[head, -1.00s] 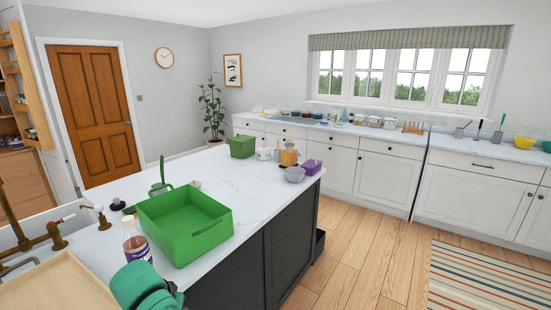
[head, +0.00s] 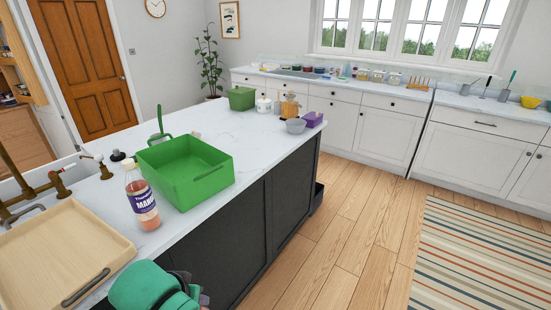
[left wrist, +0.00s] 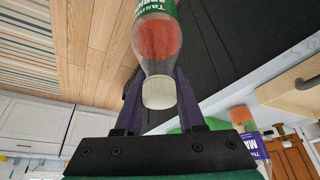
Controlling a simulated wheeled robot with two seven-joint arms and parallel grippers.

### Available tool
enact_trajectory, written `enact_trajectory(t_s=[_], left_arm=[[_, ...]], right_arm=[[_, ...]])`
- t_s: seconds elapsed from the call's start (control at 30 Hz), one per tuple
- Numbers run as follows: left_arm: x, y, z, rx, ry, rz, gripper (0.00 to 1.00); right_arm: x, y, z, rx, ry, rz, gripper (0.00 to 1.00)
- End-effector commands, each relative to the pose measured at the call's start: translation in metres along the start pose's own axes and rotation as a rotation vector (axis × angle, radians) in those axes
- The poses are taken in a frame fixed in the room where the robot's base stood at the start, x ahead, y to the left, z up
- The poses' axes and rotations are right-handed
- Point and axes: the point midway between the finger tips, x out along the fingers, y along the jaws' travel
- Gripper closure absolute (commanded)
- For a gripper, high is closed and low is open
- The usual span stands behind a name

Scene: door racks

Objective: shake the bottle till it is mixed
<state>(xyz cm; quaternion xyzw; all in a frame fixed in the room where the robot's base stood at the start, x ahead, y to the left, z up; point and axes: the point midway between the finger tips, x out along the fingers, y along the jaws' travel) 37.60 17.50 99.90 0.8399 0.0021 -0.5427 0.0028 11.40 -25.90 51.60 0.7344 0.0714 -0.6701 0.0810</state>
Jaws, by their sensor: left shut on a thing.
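My left gripper (left wrist: 159,90) is shut on a bottle at its neck, just by the white cap. In the left wrist view this bottle (left wrist: 157,40) is clear with orange-red contents and a green label, and is cut off by the top edge. In the head view my teal left arm shows at the bottom edge; the held bottle is hidden or out of frame there. A second bottle (head: 141,201), with a purple label and orange-pink contents, stands upright on the island counter. Its purple label also shows in the left wrist view (left wrist: 252,146). My right gripper is not in view.
A green bin (head: 186,177) sits on the white island counter (head: 215,121) beside the second bottle. A wooden tray (head: 62,250) lies at the left near the taps. A purple box (head: 313,120) and grey bowl (head: 295,126) stand at the far end.

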Motion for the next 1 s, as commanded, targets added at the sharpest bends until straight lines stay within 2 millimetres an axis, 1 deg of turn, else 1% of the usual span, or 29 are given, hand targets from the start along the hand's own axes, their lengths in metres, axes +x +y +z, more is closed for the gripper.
enact_trajectory(t_s=[0.03,0.07,0.13,0.17,0.2,0.23,0.27,0.3,0.37,0.4,0.43,0.47,0.5,0.53,0.57,0.6,0.63,0.7,0.73,0.77,0.83,0.87,0.9,1.0], left_arm=[[-0.005,0.005,0.001,-0.005,-0.021,0.017,1.00],[-0.003,0.003,0.003,0.003,-0.026,0.008,1.00],[0.022,-0.003,0.017,0.021,-0.037,-0.015,1.00],[0.039,-0.002,0.027,0.015,-0.048,-0.010,1.00],[0.054,0.001,0.033,0.009,-0.042,-0.001,1.00],[0.050,0.002,0.028,0.005,-0.029,0.004,1.00],[0.031,0.003,0.015,0.002,-0.013,0.009,1.00],[0.008,0.006,0.004,-0.006,-0.006,0.019,1.00],[-0.004,0.005,0.001,-0.006,-0.019,0.019,1.00],[-0.003,0.003,0.003,0.003,-0.027,0.008,1.00],[0.006,0.000,0.007,0.011,-0.028,-0.005,1.00],[0.018,-0.002,0.014,0.019,-0.034,-0.014,1.00],[0.039,-0.002,0.027,0.015,-0.048,-0.010,1.00],[0.053,0.000,0.033,0.009,-0.045,-0.004,1.00],[0.053,0.001,0.031,0.006,-0.035,0.002,1.00],[0.031,0.003,0.015,0.002,-0.013,0.009,1.00],[0.011,0.005,0.005,-0.003,-0.004,0.017,1.00],[-0.004,0.005,0.001,-0.006,-0.019,0.019,1.00],[-0.004,0.004,0.002,0.000,-0.025,0.012,1.00],[0.002,0.001,0.006,0.008,-0.029,-0.001,1.00],[0.030,-0.003,0.022,0.019,-0.042,-0.013,1.00],[0.050,-0.001,0.032,0.011,-0.048,-0.006,1.00],[0.054,0.001,0.031,0.007,-0.036,0.002,1.00],[0.051,0.002,0.027,0.004,-0.026,0.005,1.00]], right_arm=[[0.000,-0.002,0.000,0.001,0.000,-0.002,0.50],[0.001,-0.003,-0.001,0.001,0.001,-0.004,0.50],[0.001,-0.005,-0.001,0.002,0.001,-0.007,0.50],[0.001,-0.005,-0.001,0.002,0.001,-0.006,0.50],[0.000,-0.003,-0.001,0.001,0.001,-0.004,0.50],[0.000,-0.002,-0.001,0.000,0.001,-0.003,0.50],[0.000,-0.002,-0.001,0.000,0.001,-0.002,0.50],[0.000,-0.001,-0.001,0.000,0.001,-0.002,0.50],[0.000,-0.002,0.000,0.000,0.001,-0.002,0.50],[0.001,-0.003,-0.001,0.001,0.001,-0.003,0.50],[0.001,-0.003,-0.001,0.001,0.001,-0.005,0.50],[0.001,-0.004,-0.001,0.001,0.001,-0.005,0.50],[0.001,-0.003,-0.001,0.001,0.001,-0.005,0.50],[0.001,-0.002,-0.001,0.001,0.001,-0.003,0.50],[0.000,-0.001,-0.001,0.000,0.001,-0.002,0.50],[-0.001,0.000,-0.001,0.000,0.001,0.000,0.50],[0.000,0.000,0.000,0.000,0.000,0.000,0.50],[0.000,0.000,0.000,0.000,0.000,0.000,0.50],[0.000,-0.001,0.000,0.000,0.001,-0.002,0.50],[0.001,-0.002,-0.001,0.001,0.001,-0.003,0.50],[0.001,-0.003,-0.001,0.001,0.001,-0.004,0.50],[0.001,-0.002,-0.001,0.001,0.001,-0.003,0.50],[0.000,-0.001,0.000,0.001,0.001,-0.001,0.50],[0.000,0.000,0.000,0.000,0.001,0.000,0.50]])
